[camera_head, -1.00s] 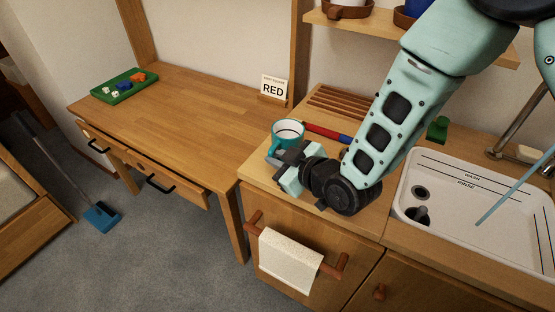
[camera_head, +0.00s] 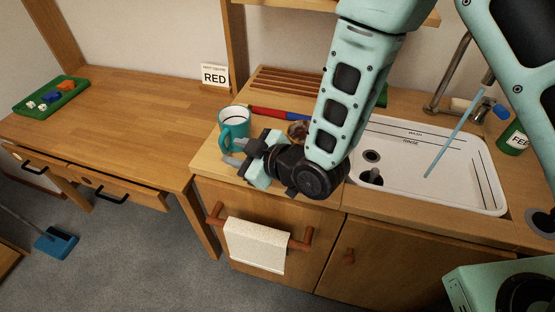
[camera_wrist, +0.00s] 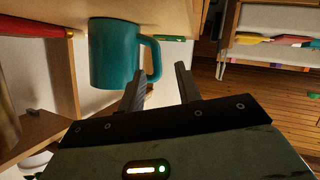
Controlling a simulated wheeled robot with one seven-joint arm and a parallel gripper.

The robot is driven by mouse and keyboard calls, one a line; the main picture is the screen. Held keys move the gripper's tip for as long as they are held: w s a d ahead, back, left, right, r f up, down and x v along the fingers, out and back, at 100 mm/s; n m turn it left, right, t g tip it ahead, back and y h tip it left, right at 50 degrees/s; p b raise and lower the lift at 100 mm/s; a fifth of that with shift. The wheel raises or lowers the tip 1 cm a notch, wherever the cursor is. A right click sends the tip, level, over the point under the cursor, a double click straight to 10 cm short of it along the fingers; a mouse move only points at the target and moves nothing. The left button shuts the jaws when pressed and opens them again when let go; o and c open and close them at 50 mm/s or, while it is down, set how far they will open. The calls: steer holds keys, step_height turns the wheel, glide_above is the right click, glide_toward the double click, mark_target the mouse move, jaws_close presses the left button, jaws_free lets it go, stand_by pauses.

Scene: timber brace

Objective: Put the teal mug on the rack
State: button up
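The teal mug (camera_head: 231,129) stands upright near the left end of the wooden counter, its white inside showing. Its handle faces my gripper (camera_head: 238,153), which is low beside it on the near side. In the wrist view the mug (camera_wrist: 112,55) is just ahead and left of centre. The gripper (camera_wrist: 160,74) is open there, its fingers apart, with the handle's edge close to the left finger. I cannot tell whether they touch. The slatted wooden rack (camera_head: 288,83) lies at the back of the counter, behind the mug; no mug is on it.
A red and blue rod (camera_head: 278,113) lies between mug and rack. A small brown round item (camera_head: 298,130) is right of the mug. The white sink (camera_head: 425,165) is farther right.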

steer(key=p+v, duration=0.5)
steer(key=v, duration=0.4)
steer(key=shift+d+r, duration=0.2)
steer(key=shift+r, duration=0.2)
steer(key=shift+s+f+p+v, duration=0.1)
steer(key=shift+f+p+v, duration=0.1)
steer(key=shift+p+v, duration=1.2)
steer(key=shift+s+f+p+v, duration=0.15)
steer(key=shift+p+v, duration=0.5)
steer(key=shift+p, duration=1.45)
steer(key=shift+w, duration=0.15)
